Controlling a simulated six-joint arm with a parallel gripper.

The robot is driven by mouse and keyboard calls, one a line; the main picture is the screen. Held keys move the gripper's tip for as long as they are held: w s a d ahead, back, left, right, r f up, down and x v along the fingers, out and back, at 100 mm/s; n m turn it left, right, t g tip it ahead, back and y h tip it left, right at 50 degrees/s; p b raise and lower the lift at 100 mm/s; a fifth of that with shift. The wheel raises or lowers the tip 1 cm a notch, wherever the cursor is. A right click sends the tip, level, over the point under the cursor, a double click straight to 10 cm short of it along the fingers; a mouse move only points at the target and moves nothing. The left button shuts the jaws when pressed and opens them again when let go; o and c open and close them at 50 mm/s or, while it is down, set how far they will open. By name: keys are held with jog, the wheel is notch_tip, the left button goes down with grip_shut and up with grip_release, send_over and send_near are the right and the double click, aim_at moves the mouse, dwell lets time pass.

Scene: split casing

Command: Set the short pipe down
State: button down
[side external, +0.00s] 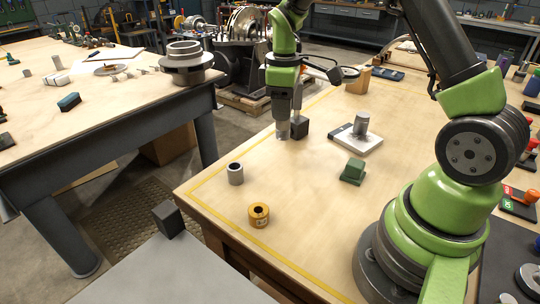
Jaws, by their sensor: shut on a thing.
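My gripper (286,118) points down over the far part of the wooden table. It is shut on a small light grey cylindrical piece, the short pipe (282,131), which shows at its lower left end. The pipe's lower end is close to the tabletop; I cannot tell whether it touches. A dark block (300,127) shows right beside the fingers and hides part of that area.
Another grey hollow pipe (235,174) and an orange ring (259,215) stand nearer on the table. A green block (353,172) and a white plate with a grey cylinder (355,137) lie to the right. Bare wood lies between the gripper and these pieces.

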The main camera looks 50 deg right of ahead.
jog(key=w+d+n, duration=0.1)
jog(key=w+d, duration=0.2)
jog(key=w, duration=0.4)
notch_tip(320, 180, down, 10)
jog(key=shift+s+a, duration=0.1)
jog(key=shift+s, duration=0.05)
jog(key=shift+f, duration=0.2)
jog(key=c, duration=0.8)
grip_release()
jog(key=shift+o, duration=0.2)
jog(key=shift+r, duration=0.15)
